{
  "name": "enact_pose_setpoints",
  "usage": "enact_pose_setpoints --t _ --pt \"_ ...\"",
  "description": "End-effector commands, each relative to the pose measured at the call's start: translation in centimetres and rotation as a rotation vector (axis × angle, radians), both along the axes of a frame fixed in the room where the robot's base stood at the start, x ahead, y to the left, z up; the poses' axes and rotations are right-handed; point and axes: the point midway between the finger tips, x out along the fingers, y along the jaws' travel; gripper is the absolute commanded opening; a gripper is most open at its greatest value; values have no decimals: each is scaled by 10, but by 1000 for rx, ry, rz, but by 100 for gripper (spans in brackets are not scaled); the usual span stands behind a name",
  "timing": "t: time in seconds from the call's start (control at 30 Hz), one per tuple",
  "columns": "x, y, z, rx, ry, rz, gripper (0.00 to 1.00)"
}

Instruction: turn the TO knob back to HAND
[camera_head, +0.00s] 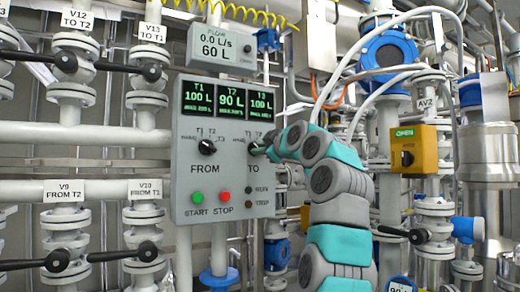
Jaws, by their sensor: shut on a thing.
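The grey control panel (183,190) stands in the middle of the head view. Its TO knob (254,149) sits at the right of the panel, above the TO label, and is largely hidden by my gripper. My gripper (262,149) is at the TO knob and shut on it, reaching in from the right. HAND is printed to the left of the knob. Which mark the TO knob points to cannot be made out. The black FROM knob (208,147) is to its left, apart from my gripper.
Green START (197,198) and red STOP (223,198) buttons sit low on the panel. A FLOW display (217,45) is above. Black valve levers (120,68) stick out at the left. A yellow OPEN box (408,145) and blue-flanged pipes stand at the right.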

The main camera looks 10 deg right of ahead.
Motion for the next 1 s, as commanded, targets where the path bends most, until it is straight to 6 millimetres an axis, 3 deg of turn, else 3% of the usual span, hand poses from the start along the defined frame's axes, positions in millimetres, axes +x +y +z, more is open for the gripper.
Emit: enact_pose_setpoints --t 0.4,0.97,1.0 --pt "1 0 0 -184 -60 0 0" --pt "0 1 0 -211 -68 1 0" --pt "0 1 0 -211 -68 1 18"
